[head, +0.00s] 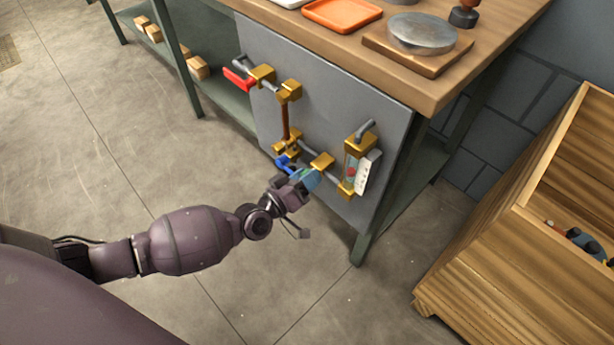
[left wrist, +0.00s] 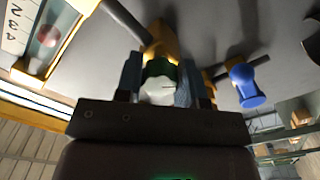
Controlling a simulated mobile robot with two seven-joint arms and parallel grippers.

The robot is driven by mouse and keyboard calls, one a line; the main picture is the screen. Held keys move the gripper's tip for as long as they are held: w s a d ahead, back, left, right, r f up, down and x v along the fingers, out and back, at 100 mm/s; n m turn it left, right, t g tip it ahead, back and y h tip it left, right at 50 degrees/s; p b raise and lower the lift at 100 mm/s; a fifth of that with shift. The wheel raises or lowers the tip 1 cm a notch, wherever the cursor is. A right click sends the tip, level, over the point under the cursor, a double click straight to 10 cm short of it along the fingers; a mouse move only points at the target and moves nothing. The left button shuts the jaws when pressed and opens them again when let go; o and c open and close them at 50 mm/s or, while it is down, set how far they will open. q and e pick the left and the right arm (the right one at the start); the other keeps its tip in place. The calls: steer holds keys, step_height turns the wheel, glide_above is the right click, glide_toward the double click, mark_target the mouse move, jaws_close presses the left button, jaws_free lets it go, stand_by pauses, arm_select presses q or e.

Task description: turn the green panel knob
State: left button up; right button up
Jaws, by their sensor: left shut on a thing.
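The green panel knob (left wrist: 160,72) shows in the left wrist view between my two fingers, with a pale cap in front. My left gripper (head: 303,180) is shut on it at the lower part of the grey panel (head: 325,95); its fingers also show in the left wrist view (left wrist: 161,88). In the head view my fingers hide most of the knob. My right gripper is not in view.
A blue handle (head: 283,162) sits close beside my left gripper; it also shows in the left wrist view (left wrist: 243,82). A gauge with a white scale (head: 368,173) is to the right. A red lever (head: 238,79) is higher up. A wooden crate (head: 480,245) stands at right.

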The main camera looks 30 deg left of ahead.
arm_select(q)
steer(key=o, duration=0.9)
steer(key=p+v, duration=0.1)
steer(key=v, duration=1)
steer(key=shift+p, duration=0.4)
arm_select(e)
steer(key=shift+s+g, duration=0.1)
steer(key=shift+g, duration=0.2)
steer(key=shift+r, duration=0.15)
